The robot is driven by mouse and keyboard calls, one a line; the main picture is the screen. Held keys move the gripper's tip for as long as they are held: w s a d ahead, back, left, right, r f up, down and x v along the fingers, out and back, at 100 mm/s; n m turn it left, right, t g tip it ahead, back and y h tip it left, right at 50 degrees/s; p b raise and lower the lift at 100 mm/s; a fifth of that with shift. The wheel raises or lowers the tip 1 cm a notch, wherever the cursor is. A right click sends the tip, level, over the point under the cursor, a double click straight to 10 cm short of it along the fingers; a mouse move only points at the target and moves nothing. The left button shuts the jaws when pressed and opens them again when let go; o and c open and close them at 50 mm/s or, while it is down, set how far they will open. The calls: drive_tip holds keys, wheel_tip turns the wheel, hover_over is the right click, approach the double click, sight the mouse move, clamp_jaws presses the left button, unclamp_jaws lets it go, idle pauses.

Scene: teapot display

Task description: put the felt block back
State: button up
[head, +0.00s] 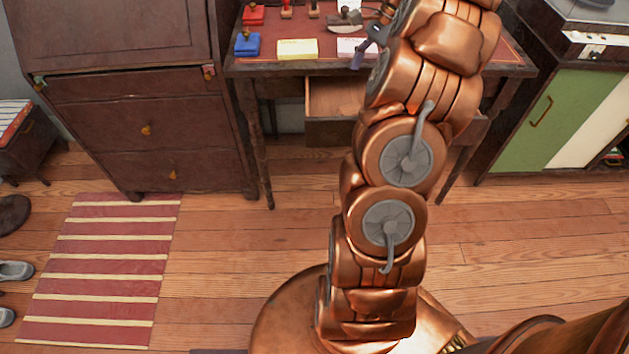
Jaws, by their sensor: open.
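I cannot tell for certain which thing is the felt block. The desk (512,67) has a red top with small items on it. A blue block-like piece with a knob (247,45) stands at its front left, and a similar red piece (253,15) stands behind it. A grey rocker-shaped piece with a knob (345,19) lies further right. My gripper (366,45) is over the desk top, beside a white pad (349,46). It is open, with nothing visible between its fingers. My arm hides much of the desk's middle and right.
A desk drawer (335,95) is pulled out below the top. A yellow pad (297,49) and small stamps (286,10) are on the desk. A dark cabinet (150,120) stands left, a green-and-white cabinet (540,118) right. A striped rug (100,270) lies on open floor.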

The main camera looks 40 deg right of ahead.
drive_tip(key=s+a+r+n+g+h, duration=0.2)
drive_tip(key=a+n, duration=0.8)
drive_tip(key=a, duration=1.5)
drive_tip(key=s+a+f+n, duration=0.1)
drive_tip(key=s+a+n, duration=0.2)
drive_tip(key=s, duration=0.3)
drive_tip(key=s+a+f+n+g+h, duration=0.1)
drive_tip(key=s+a+f+n, duration=0.1)
drive_tip(key=s, duration=0.5)
drive_tip(key=s+a+f+n+h, duration=0.1)
drive_tip(key=s+a+f+n, duration=0.1)
drive_tip(key=s+a+n, duration=0.3)
drive_tip(key=shift+s+g, duration=0.3)
drive_tip(key=shift+s, duration=0.5)
drive_tip(key=shift+a, duration=0.1)
wheel_tip(320, 180, up, 23)
drive_tip(key=s+p, duration=0.1)
drive_tip(key=p, duration=2)
drive_tip(key=shift+s+t+p, duration=0.15)
drive_tip(key=shift+t+p, duration=0.25)
